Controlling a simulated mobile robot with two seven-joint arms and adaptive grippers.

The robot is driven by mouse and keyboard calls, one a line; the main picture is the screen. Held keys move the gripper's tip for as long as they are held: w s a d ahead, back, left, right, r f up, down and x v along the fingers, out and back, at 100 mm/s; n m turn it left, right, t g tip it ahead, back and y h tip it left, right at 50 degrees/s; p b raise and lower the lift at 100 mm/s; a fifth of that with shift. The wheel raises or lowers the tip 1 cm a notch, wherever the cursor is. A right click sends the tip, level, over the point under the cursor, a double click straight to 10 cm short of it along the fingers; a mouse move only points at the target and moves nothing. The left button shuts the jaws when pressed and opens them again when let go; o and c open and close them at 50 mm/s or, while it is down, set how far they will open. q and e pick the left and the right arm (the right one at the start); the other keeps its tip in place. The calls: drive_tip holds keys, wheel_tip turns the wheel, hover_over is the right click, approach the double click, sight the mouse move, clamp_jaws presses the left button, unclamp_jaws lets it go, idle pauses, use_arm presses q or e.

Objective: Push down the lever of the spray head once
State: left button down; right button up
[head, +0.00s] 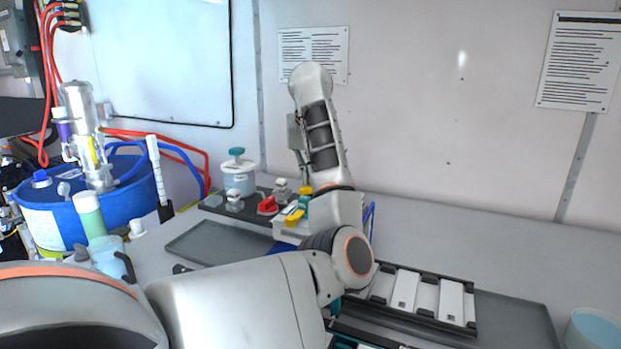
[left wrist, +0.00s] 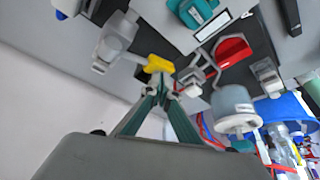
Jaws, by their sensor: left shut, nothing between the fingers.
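My left gripper (left wrist: 165,90) shows in the left wrist view with its two green-grey fingers closed together and nothing held between them. Its fingertips are close to a small yellow part (left wrist: 160,64), which looks like the spray head; I cannot tell whether they touch it. In the head view my left arm covers part of the group of items, where a yellow cap (head: 305,190) shows beside the arm. The lever itself is not clear in either view. My right gripper is not seen.
A blue drum (head: 130,205) is at the left. The grey tray (head: 215,243) in front is empty. The wall is behind.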

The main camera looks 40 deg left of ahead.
sight(307, 187)
use_arm(q)
wheel_tip(307, 187, up, 8)
drive_tip(key=p, duration=0.4)
drive_tip(key=shift+p, duration=0.3)
idle(1.8)
